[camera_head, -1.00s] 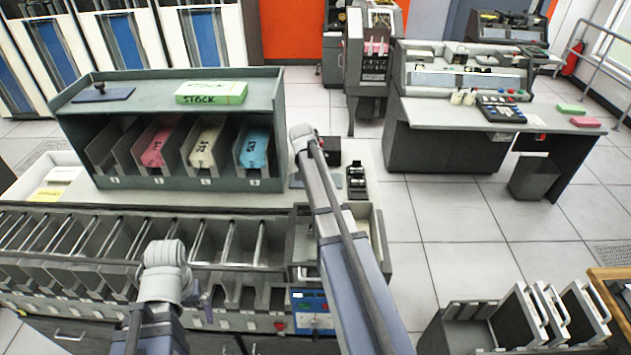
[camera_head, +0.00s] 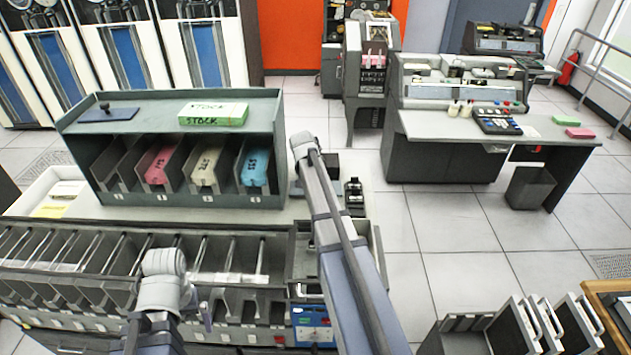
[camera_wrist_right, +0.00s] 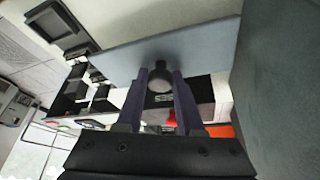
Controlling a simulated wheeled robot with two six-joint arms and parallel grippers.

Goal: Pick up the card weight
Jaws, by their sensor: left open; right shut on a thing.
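The card weight (camera_wrist_right: 207,49) is a flat blue-grey plate with a dark round knob, seen in the right wrist view. My right gripper (camera_wrist_right: 160,82) is shut on the knob, one finger on each side. I cannot tell whether the plate touches the surface below. A similar dark blue plate with a knob (camera_head: 108,114) lies on top of the shelf. My left gripper (camera_head: 206,316) is open and empty over the lower card racks.
The green shelf (camera_head: 150,101) holds pink, cream and blue card decks and a green STOCK box (camera_head: 213,114). Its side panel (camera_wrist_right: 277,75) is close to my right gripper. A black device (camera_head: 354,196) stands right of my arm. Open floor (camera_head: 440,225) lies further right.

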